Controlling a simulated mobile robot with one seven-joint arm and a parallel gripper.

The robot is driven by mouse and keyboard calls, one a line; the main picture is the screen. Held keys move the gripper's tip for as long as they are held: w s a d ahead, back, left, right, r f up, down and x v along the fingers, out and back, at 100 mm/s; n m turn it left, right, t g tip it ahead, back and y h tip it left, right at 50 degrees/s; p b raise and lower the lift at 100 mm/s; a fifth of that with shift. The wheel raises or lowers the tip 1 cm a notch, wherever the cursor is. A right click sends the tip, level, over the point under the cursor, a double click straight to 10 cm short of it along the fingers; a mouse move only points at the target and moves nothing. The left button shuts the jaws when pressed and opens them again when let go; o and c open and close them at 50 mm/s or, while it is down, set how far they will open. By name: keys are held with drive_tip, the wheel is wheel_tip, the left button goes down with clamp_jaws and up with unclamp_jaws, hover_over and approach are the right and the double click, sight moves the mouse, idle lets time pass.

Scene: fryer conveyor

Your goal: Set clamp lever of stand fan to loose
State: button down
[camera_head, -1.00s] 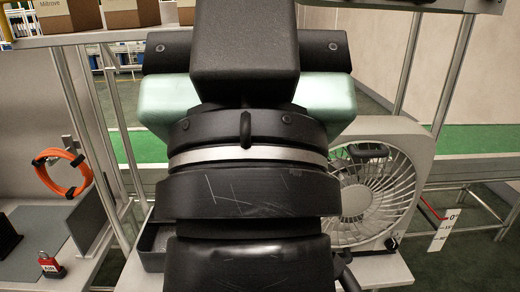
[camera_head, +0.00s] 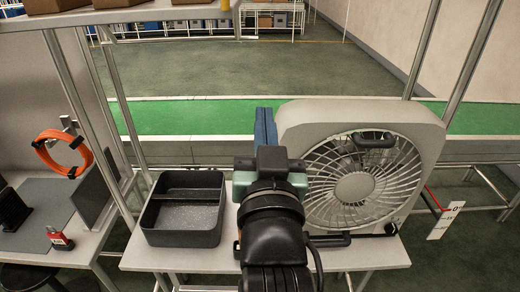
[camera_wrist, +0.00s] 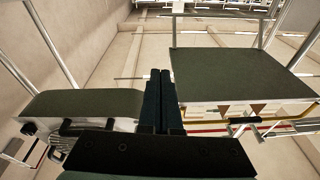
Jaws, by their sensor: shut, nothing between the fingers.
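The stand fan (camera_head: 352,187) is a pale square housing with a round wire grille and a black handle, standing on the right of the light table. A small dark fitting (camera_head: 391,228) shows at its lower right corner, and a black bar (camera_head: 330,240) runs along its foot. I cannot tell for certain which is the clamp lever or how it is set. My gripper (camera_head: 265,125) is just left of the fan in the head view, its blue fingers pointing away and partly hidden by the wrist. In the wrist view my gripper (camera_wrist: 160,95) has its fingers together and empty.
A dark divided tray (camera_head: 182,238) stands left of my arm on the table (camera_head: 372,256). An orange hose coil (camera_head: 60,154) and a red padlock (camera_head: 59,240) are further left. Metal posts (camera_head: 468,70) frame the area. A scale plate (camera_head: 446,221) hangs beyond the fan's right side.

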wheel_tip(320, 180, down, 18)
drive_tip(key=d+m+g+p, duration=0.1)
drive_tip(key=g, duration=0.4)
drive_tip(key=p+x, duration=0.1)
drive_tip(key=x, duration=0.2)
drive_tip(key=f+p+x, duration=0.1)
drive_tip(key=x, duration=0.3)
drive_tip(key=f+p+x, duration=0.1)
drive_tip(key=x, duration=0.2)
drive_tip(key=shift+a+f, duration=0.15)
drive_tip(key=shift+a, duration=0.25)
drive_tip(key=shift+s+a+f, duration=0.1)
drive_tip(key=shift+a+f, duration=0.05)
drive_tip(key=shift+f, duration=0.65)
drive_tip(key=shift+f+b, duration=0.15)
drive_tip(key=shift+b, duration=0.2)
